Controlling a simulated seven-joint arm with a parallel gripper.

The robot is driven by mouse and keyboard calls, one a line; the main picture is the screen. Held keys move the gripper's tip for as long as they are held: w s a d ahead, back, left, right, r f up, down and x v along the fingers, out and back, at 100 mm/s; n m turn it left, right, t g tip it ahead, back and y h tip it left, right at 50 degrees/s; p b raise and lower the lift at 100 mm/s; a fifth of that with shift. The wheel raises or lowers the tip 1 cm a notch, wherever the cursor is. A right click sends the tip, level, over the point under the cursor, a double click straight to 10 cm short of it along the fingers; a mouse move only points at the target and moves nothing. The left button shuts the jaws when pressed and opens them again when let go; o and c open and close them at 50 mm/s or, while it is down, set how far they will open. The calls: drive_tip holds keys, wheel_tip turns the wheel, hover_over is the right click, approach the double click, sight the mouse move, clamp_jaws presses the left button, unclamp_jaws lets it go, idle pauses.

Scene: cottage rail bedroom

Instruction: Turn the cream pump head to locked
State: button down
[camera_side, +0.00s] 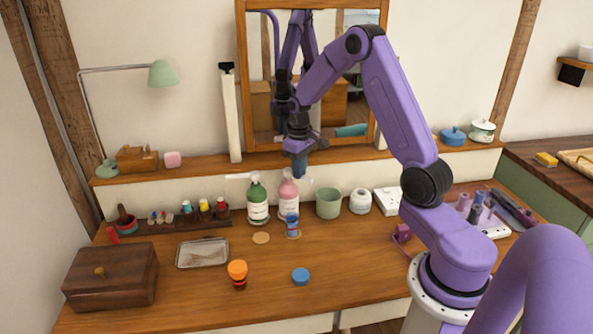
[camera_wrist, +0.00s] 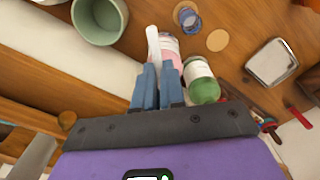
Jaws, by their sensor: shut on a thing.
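A pink pump bottle (camera_side: 288,200) with a pale label stands upright at the back of the wooden desk; it also shows in the wrist view (camera_wrist: 171,46). Its pale pump head (camera_wrist: 153,43) shows its spout beside the pink bottle, pointing up in the wrist view. My gripper (camera_side: 299,172) is over the bottle's top, pointing down, its blue fingers (camera_wrist: 158,70) shut on the pump head. The fingers hide most of the head, so its exact angle is hard to tell. A green bottle (camera_side: 257,205) with a white pump stands just left, its spout pointing left.
A green cup (camera_side: 328,204) and a white jar (camera_side: 360,202) stand to the right. A small blue-topped jar (camera_side: 292,228) is in front of the bottles. A shelf (camera_side: 210,162) runs behind.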

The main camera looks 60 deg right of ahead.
drive_tip(key=shift+w+d+n, duration=0.2)
drive_tip(key=shift+d+n, duration=0.3)
drive_tip(key=shift+n, duration=1.05)
drive_tip(key=shift+w+d+n, duration=0.25)
drive_tip(key=shift+d+n, duration=0.3)
drive_tip(key=shift+n, duration=0.95)
drive_tip(key=shift+w+d+n, duration=0.2)
drive_tip(key=shift+d+n, duration=0.3)
drive_tip(key=shift+n, duration=1.05)
drive_tip(key=c, duration=1.2)
unclamp_jaws()
wheel_tip(320, 180, up, 18)
drive_tip(key=shift+f, duration=0.25)
